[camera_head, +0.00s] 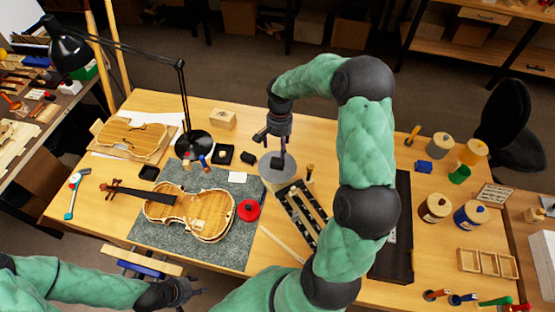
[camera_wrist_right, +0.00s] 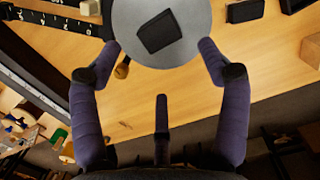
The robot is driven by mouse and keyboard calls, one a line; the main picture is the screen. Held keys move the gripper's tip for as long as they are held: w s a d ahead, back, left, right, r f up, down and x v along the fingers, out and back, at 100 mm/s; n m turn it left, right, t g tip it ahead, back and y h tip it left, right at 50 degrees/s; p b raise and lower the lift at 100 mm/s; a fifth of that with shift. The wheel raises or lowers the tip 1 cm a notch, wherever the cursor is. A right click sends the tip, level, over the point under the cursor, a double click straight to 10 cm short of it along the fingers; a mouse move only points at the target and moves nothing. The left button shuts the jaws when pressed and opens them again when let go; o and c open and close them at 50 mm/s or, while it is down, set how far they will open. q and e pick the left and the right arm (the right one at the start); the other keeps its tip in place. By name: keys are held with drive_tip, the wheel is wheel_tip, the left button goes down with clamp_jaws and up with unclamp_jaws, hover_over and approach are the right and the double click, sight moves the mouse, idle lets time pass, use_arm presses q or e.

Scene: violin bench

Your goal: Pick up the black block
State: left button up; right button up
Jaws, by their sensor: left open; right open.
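A black block (camera_wrist_right: 160,32) lies on a round grey disc (camera_wrist_right: 185,57) in the right wrist view. A second black block (camera_head: 249,157) lies on the bench left of the disc. My left gripper (camera_head: 182,292) is open at the bench's front left.
A black lamp (camera_head: 192,145), a violin body (camera_head: 200,212) on a grey mat (camera_head: 160,238) and a red round object (camera_head: 249,210) lie to the left. A dark slatted rack (camera_head: 302,210) is close to the disc. Several jars stand on the right.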

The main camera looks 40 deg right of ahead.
sight(277, 161)
wheel_tip(277, 161, down, 3)
drive_tip(key=shift+s+a+r, duration=0.1)
drive_tip(key=shift+s+a+f, duration=0.1)
drive_tip(key=shift+a+f, duration=0.05)
drive_tip(key=shift+f, duration=0.75)
drive_tip(key=shift+s+a+f, duration=0.1)
drive_tip(key=shift+a+f, duration=0.05)
drive_tip(key=shift+f, duration=0.7)
drive_tip(key=shift+s+a+f, duration=0.1)
drive_tip(key=shift+a+f, duration=0.05)
drive_tip(key=shift+f, duration=0.75)
drive_tip(key=c, duration=1.5)
